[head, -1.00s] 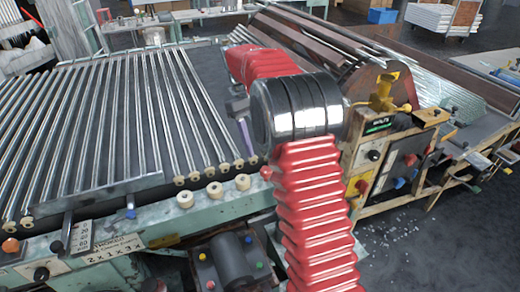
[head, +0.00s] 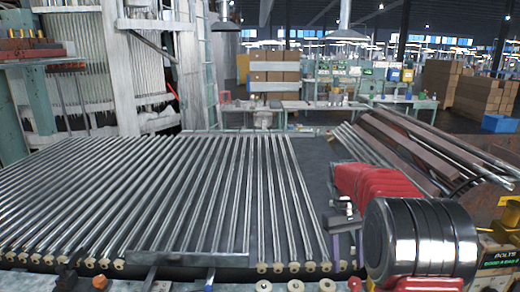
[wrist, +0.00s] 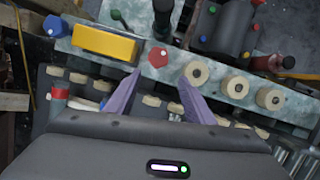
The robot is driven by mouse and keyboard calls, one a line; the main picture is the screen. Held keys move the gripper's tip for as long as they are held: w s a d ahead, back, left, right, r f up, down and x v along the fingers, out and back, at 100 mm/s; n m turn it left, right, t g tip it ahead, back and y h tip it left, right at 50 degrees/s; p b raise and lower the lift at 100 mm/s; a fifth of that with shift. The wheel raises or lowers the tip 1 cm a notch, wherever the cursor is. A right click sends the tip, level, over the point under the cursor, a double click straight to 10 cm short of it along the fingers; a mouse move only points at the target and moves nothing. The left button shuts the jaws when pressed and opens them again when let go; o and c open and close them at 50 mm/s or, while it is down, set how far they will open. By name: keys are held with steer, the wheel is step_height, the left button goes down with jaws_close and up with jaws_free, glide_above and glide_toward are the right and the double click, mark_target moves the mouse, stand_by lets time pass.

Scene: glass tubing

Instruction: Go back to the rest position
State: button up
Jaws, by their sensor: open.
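My gripper (wrist: 158,76) shows in the wrist view as two purple fingers spread apart, with nothing held between them. Beyond the fingertips are a red hexagonal knob (wrist: 158,57) and cream ring-shaped rollers (wrist: 235,86) on a pale green machine rail. In the head view my gripper (head: 340,247) is at the right end of the row of glass tubes (head: 150,195), partly hidden by my red and black arm. The tubes lie side by side on the rack, their near ends on cream supports.
In the wrist view a yellow block (wrist: 105,43) and a blue knob (wrist: 55,26) sit on the rail. In the head view brown beams (head: 420,150) lean at the right. A bench (head: 310,107) with cardboard boxes (head: 273,75) stands behind. Dark floor lies between tubes and beams.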

steer(key=s+a+r+t, duration=0.3)
steer(key=s, duration=0.6)
steer(key=s+a+r+m+t, duration=0.1)
steer(key=s+a+r+t, duration=0.2)
steer(key=s, duration=0.6)
steer(key=s+a+r+t+y, duration=0.1)
steer(key=s+a+r+t, duration=0.2)
steer(key=s, duration=0.7)
steer(key=shift+a+m, duration=0.4)
steer(key=shift+a, duration=0.2)
steer(key=shift+c, duration=0.3)
